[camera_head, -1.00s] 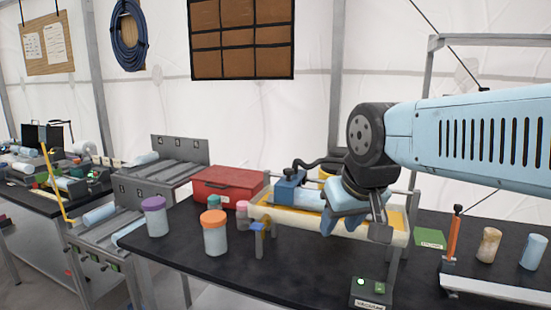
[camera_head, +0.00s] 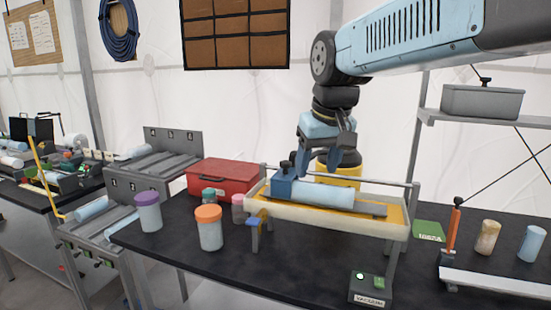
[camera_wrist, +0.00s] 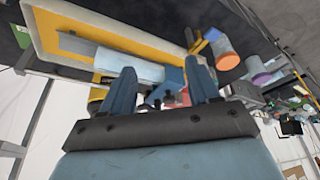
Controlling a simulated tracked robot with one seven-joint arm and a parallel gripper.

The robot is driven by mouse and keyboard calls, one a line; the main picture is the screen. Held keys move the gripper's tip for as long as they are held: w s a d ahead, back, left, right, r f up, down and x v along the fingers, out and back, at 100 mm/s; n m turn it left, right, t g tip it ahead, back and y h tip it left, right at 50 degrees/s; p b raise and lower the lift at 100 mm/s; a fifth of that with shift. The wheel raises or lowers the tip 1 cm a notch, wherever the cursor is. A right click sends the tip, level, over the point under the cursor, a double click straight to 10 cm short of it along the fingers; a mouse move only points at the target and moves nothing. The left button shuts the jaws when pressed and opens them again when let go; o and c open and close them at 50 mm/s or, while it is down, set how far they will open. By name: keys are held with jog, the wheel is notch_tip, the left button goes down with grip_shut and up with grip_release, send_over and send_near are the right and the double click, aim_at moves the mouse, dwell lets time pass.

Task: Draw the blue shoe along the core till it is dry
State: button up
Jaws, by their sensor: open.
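The blue shoe (camera_head: 284,187) sits at the left end of the pale blue core (camera_head: 325,196), inside a yellow-lined tray with a cream rim (camera_head: 320,222). A dark knob stands on top of the shoe. My gripper (camera_head: 318,172) is open and empty, above and behind the core, a little right of the shoe. In the wrist view the two blue fingers (camera_wrist: 163,85) are spread, with the core (camera_wrist: 115,62) beyond them. The shoe (camera_wrist: 165,88) shows between the fingers there, partly hidden by them.
A red case (camera_head: 222,177) stands behind left of the tray. Jars with purple (camera_head: 149,212) and orange (camera_head: 209,228) lids stand at the left front. A vacuum switch box (camera_head: 370,289) is at the front edge. A yellow canister (camera_head: 339,168) stands behind the tray.

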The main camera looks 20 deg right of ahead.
jog(key=w+r+g, duration=0.2)
jog(key=w+r, duration=0.3)
jog(key=w, duration=0.4)
notch_tip(320, 180, up, 3)
jog(key=n+g, duration=0.1)
jog(key=g, duration=0.1)
send_over(285, 162)
notch_tip(285, 162, down, 14)
jog(key=shift+w+d+r, duration=0.1)
jog(key=shift+w, duration=0.05)
jog(key=shift+c, duration=0.3)
grip_shut()
